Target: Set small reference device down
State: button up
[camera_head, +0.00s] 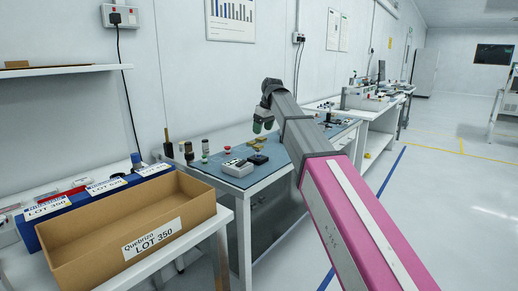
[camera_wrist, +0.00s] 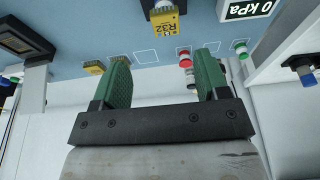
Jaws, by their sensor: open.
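My gripper (camera_head: 263,124) is over the blue-topped bench (camera_head: 222,182) in the head view. In the wrist view its two green fingers (camera_wrist: 163,68) stand apart with nothing held between them. A small yellow device (camera_wrist: 165,24) with a label that seems to read R32 is on the blue surface, beyond the fingertips and apart from them. Another small yellow piece (camera_wrist: 95,67) lies by the left finger, which partly hides what is behind it. Small yellow pieces (camera_head: 256,144) show below the gripper in the head view. I cannot tell which one is the small reference device.
Outlined squares mark the blue surface. A red-topped part (camera_wrist: 185,59) and a green-topped part (camera_wrist: 240,47) stand near the bench edge. A grey unit (camera_head: 238,168) and a black box (camera_head: 257,159) sit at the front. An open cardboard box (camera_head: 150,243) stands on the nearer left table.

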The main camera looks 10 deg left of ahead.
aim_at(258, 146)
jog(key=shift+x, duration=1.15)
jog(key=shift+s+x, duration=0.15)
jog(key=shift+x, duration=0.75)
jog(key=shift+s+x, duration=0.15)
jog(key=shift+x, duration=0.75)
jog(key=shift+s+x, duration=0.2)
jog(key=shift+x, duration=0.75)
jog(key=shift+a, duration=0.1)
jog(key=c, duration=1.1)
